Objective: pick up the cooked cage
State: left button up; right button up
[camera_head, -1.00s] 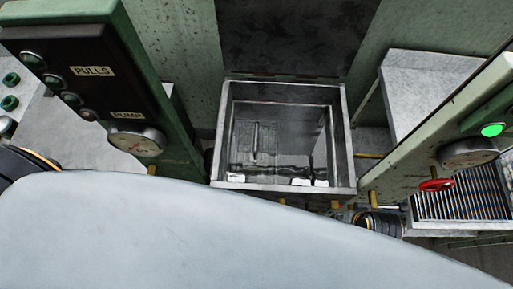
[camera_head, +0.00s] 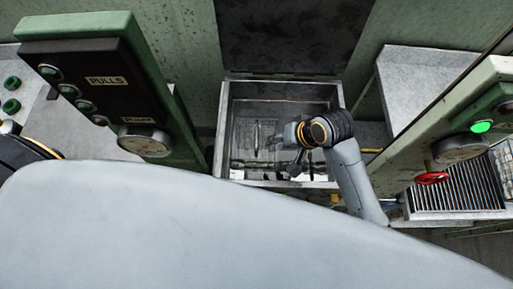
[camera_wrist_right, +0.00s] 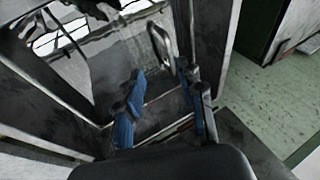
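A square metal basin (camera_head: 223,132) stands in the middle of the head view. A grey mesh shape with a thin upright bar, which looks like the cage (camera_head: 257,142), is low inside it; its outline is hard to make out. My right gripper (camera_head: 293,160) is over the right part of the basin, to the right of the cage and apart from it. In the right wrist view my right gripper (camera_wrist_right: 165,98) has its blue-padded fingers spread with nothing between them. A pale curved bar (camera_wrist_right: 162,42), perhaps a handle, shows beyond the fingertips. My left gripper is out of view.
A green control panel (camera_head: 105,85) with a gauge stands left of the basin. Another panel (camera_head: 478,120) with a lit green button and red valve handle (camera_head: 431,178) stands right. A grey ledge (camera_head: 425,80) lies at the back right. Pale green floor (camera_wrist_right: 270,95) shows beside the basin.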

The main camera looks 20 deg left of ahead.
aim_at(257, 134)
jog(key=w+a+h, duration=0.1)
jog(key=w+a, duration=0.3)
jog(key=shift+g, duration=0.5)
jog(key=b+x, duration=0.2)
jog(key=w+b+x, duration=0.1)
jog(key=b+x, duration=0.1)
jog(key=x, duration=0.1)
jog(key=b+x, duration=0.2)
jog(key=x, duration=0.1)
jog(key=shift+w+a+r, duration=0.1)
jog(key=shift+w, duration=0.1)
jog(key=b+x, duration=0.5)
jog(key=b, duration=0.2)
jog(key=shift+b, duration=0.35)
jog(key=shift+c, duration=0.2)
grip_shut()
